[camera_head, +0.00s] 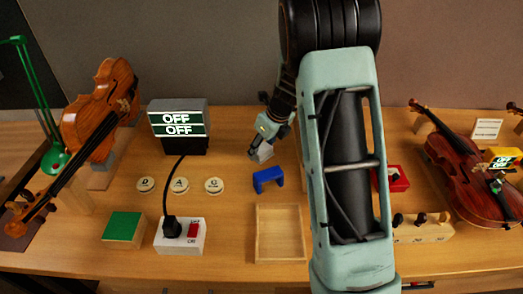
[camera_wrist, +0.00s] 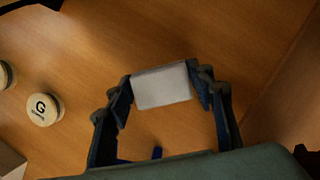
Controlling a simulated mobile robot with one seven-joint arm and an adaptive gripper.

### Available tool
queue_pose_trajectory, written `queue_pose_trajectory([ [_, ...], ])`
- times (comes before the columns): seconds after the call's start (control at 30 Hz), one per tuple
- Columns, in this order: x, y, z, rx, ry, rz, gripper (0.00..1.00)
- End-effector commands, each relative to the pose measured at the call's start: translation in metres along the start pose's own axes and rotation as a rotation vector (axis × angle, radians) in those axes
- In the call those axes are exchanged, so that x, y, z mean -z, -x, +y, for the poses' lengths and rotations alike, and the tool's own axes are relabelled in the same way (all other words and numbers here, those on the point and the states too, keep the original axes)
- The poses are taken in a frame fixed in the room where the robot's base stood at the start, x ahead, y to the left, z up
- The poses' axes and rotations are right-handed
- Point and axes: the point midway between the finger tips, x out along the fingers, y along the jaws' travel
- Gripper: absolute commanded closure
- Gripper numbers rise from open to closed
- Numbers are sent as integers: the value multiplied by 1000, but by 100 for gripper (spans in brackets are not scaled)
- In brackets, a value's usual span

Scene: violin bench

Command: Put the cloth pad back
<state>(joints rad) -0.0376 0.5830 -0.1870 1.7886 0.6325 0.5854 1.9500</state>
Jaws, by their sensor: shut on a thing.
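The cloth pad looks like a light grey block. In the wrist view the pad (camera_wrist: 162,86) sits between the two fingers of my gripper (camera_wrist: 165,88), which are shut on it. In the head view my gripper (camera_head: 266,140) is at the back middle of the bench, beyond the blue bridge-shaped piece, and the pad (camera_head: 261,153) shows just below the fingers. I cannot tell whether the pad touches the bench top.
A blue piece (camera_head: 268,179) and an empty wooden tray (camera_head: 280,232) stand in front of my gripper. Left are round discs (camera_head: 180,185), an OFF display (camera_head: 178,124), a switch box (camera_head: 180,236), a green-topped block (camera_head: 123,227) and a violin (camera_head: 100,105). Another violin (camera_head: 470,175) lies right.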

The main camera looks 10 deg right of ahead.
Motion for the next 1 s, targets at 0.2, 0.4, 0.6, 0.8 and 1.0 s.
queue_pose_trajectory([
  [0.2,3,-7,-1,1,0,-1,77],
  [0.4,4,-11,0,0,0,0,77],
  [0.6,4,-10,0,0,0,0,33],
  [0.8,4,-10,0,0,0,0,33],
  [1.0,2,3,-1,2,1,-2,33],
])
